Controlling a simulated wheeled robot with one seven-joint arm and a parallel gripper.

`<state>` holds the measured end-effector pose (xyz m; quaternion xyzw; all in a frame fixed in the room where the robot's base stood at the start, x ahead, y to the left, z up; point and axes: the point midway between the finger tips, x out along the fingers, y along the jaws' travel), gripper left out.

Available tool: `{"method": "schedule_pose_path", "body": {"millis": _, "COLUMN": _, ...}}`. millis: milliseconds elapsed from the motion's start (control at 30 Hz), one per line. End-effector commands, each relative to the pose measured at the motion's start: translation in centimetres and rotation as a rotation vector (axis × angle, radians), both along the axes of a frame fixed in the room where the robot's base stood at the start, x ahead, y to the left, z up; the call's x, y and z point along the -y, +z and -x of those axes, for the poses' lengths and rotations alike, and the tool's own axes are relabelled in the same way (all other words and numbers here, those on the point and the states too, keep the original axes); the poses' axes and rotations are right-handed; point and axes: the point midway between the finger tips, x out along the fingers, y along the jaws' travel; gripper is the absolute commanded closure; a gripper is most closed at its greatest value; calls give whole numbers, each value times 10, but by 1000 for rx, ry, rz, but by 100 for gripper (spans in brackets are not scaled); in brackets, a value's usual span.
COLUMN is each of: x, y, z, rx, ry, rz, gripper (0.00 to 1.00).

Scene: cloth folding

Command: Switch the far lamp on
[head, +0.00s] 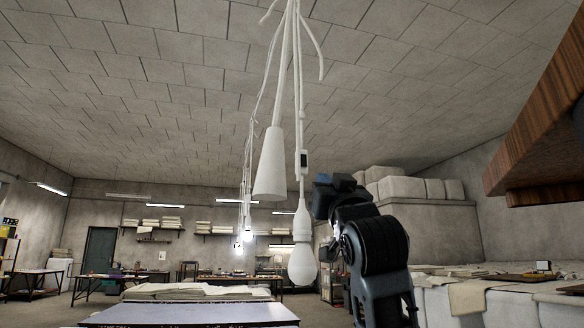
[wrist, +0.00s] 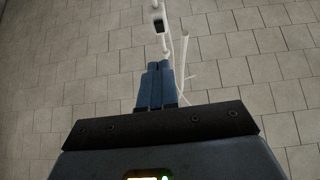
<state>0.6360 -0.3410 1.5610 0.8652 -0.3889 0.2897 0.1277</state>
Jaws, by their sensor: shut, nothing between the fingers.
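A white hanging lamp with a bulb (head: 302,265) is in the middle of the head view; its bulb looks unlit. A small dark switch (head: 304,160) sits on its cord above the bulb. A dark switch on a white cord also shows in the wrist view (wrist: 158,24), just beyond my fingertips and apart from them. My gripper (head: 322,181) is just right of the cord and a little below the switch in the head view. In the wrist view its blue fingers (wrist: 159,68) are shut and empty. Farther back, small hanging lamps (head: 247,235) glow. Which lamp counts as far is unclear.
A white cone (head: 270,165) hangs left of the switch among several white cords. A table (head: 190,314) with folded cloth stands below. A wooden edge (head: 540,110) juts in at upper right. White bundles and a cloth-covered counter (head: 450,303) are at right.

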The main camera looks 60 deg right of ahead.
Motion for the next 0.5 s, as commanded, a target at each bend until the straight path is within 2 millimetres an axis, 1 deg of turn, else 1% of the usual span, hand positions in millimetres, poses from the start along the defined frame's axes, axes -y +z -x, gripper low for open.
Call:
{"method": "schedule_pose_path", "body": {"millis": 33, "x": 0, "y": 7, "z": 4, "rx": 5, "ry": -9, "rz": 9, "gripper": 100}}
{"method": "schedule_pose_path", "body": {"millis": 167, "x": 0, "y": 15, "z": 9, "rx": 9, "ry": -21, "rz": 16, "gripper": 100}}
{"method": "schedule_pose_path", "body": {"millis": 500, "x": 0, "y": 16, "z": 10, "rx": 9, "ry": -21, "rz": 17, "gripper": 100}}
